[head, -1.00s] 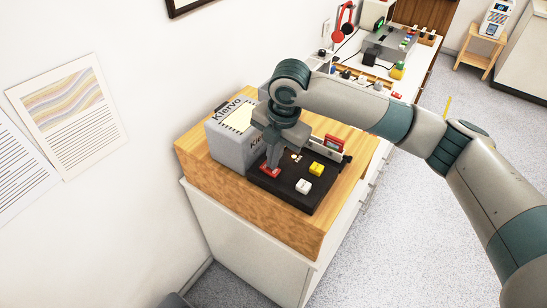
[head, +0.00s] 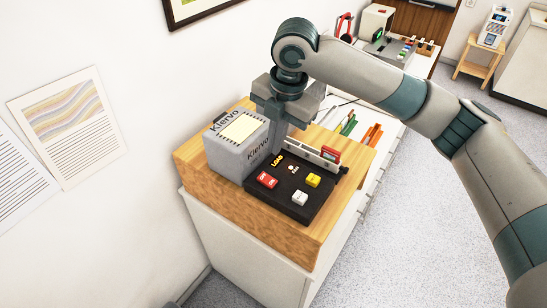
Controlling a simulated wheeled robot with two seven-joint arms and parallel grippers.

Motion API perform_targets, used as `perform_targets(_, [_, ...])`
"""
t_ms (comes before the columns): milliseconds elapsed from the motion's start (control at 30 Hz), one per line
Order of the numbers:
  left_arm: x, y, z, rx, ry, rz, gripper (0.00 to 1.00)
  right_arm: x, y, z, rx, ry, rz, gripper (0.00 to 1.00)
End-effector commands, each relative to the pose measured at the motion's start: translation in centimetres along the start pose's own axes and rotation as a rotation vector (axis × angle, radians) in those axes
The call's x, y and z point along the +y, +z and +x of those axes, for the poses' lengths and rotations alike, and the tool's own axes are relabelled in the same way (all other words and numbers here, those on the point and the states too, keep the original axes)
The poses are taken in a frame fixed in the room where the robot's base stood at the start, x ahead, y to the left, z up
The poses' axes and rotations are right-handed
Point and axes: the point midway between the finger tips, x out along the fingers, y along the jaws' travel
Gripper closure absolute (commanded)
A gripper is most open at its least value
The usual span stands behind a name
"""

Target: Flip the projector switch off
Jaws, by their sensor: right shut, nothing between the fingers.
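The grey projector (head: 232,160), marked "Kiervo", sits on the wooden top with a lit, pale yellow screen on its upper face. A black control panel (head: 280,199) lies against its right side. The panel carries a red rocker switch (head: 266,180) with white marks, a yellow switch (head: 313,180) and a white switch (head: 300,198). Which way the red rocker is tipped is too small to tell. My right gripper (head: 278,148) points down above the panel's far edge, behind the red switch. It is shut, empty and apart from the switches. My left gripper is not in view.
A grey rail with a red piece (head: 330,153) runs along the panel's far side. Green and orange pens (head: 349,124) lie on the white counter beyond. The wall with pinned prints (head: 68,125) bounds the left. Open floor lies to the right.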

Motion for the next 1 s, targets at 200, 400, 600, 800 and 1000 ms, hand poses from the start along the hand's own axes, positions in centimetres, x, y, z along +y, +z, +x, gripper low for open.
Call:
perform_targets(200, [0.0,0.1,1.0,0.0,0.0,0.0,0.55,0.0,0.0,-2.2,0.0,0.0,0.0,1.0])
perform_targets(400, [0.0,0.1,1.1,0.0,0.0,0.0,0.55,0.0,0.0,-2.9,0.0,0.0,0.0,1.0])
perform_targets(600, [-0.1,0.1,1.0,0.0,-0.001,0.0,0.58,0.0,0.0,-2.9,0.0,-0.001,0.0,1.0])
perform_targets(800, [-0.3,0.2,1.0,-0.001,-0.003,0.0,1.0,0.0,-0.2,-2.4,0.006,0.003,0.007,1.0])
perform_targets(1000, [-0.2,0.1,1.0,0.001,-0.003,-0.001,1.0,0.1,-1.1,-0.7,0.03,0.029,0.045,1.0])
